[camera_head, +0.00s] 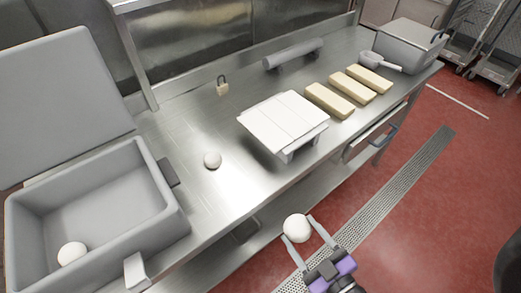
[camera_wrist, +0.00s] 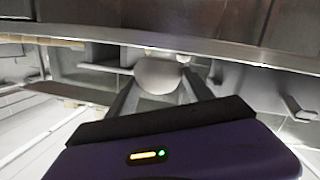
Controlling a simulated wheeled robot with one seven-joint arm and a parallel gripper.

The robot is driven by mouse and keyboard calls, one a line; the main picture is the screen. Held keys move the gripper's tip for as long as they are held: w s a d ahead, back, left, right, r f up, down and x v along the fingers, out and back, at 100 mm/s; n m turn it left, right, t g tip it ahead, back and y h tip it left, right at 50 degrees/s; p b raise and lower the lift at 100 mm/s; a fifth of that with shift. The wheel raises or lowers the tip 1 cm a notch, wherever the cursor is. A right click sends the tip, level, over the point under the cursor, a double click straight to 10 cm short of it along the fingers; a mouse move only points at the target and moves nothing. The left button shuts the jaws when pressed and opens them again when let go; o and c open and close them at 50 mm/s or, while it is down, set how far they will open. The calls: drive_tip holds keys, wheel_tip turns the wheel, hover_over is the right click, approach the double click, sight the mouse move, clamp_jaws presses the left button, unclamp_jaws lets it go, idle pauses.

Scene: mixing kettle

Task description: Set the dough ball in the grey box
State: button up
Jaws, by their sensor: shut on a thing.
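My gripper (camera_head: 297,239) is shut on a white dough ball (camera_head: 297,227), held between its two fingertips in front of the counter's near edge, over the floor side. The held ball also shows in the wrist view (camera_wrist: 159,75) between the fingers. The grey box (camera_head: 160,208) stands at the left end of the counter with its lid (camera_head: 62,105) raised open. One dough ball (camera_head: 72,254) lies inside it, near its front left.
A white slatted board (camera_head: 283,120) stands mid-counter, with several pale dough bars (camera_head: 329,100) beyond it. A grey roller (camera_head: 293,54), a padlock-like item (camera_head: 222,85), a scoop (camera_head: 379,61) and a closed grey container (camera_head: 410,45) are farther back. The counter between box and board is mostly clear.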

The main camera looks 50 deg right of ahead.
sight(251, 166)
drive_tip(key=r+b+x, duration=0.1)
drive_tip(key=x, duration=0.7)
drive_tip(key=r+x, duration=0.1)
drive_tip(key=x, duration=0.8)
drive_tip(key=r+b+x, duration=0.1)
drive_tip(key=x, duration=0.8)
drive_tip(key=shift+w+d+r+b, duration=0.15)
drive_tip(key=shift+w+r+b, duration=0.15)
drive_tip(key=shift+r, duration=0.05)
drive_tip(key=shift+w+f+b, duration=0.1)
drive_tip(key=shift+f+b, duration=0.2)
drive_tip(key=shift+f, duration=0.1)
drive_tip(key=o, duration=1.5)
